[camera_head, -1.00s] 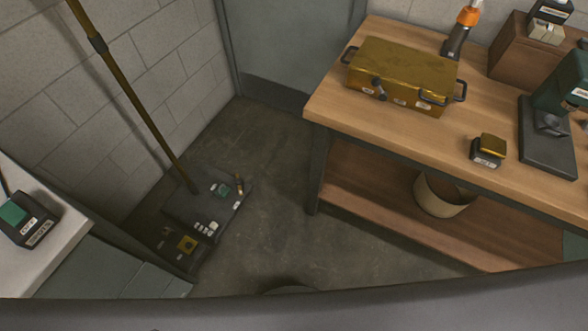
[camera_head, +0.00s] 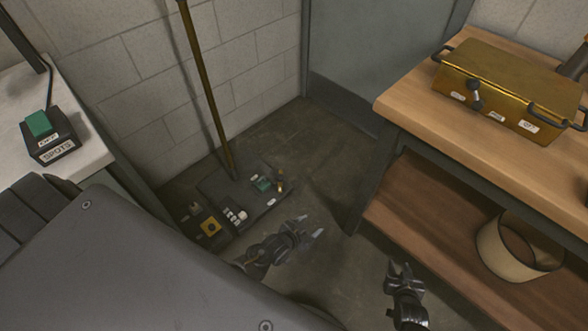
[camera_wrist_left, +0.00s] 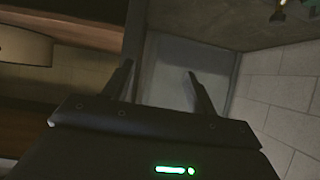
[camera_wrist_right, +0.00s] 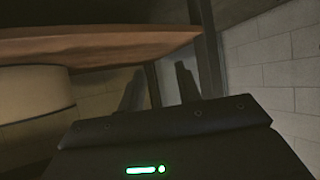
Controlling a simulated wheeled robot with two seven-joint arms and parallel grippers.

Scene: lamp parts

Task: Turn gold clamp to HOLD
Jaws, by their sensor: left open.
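No part is readably marked HOLD, so I cannot tell which is the gold clamp. A gold pole (camera_head: 208,90) stands upright on a dark floor base (camera_head: 215,192). The base carries a gold square piece (camera_head: 210,227), a green piece (camera_head: 262,184), a small gold fitting (camera_head: 280,186) and white labels. A gold box (camera_head: 510,80) with a dark knob (camera_head: 475,92) and white labels sits on the wooden bench. My left gripper (camera_head: 313,228) is open and empty, right of the floor base. My right gripper (camera_head: 405,270) is open and empty, left of the bench's lower shelf.
The wooden bench (camera_head: 400,103) is at the right, with a beige drum (camera_head: 505,250) on its lower shelf (camera_head: 430,215).

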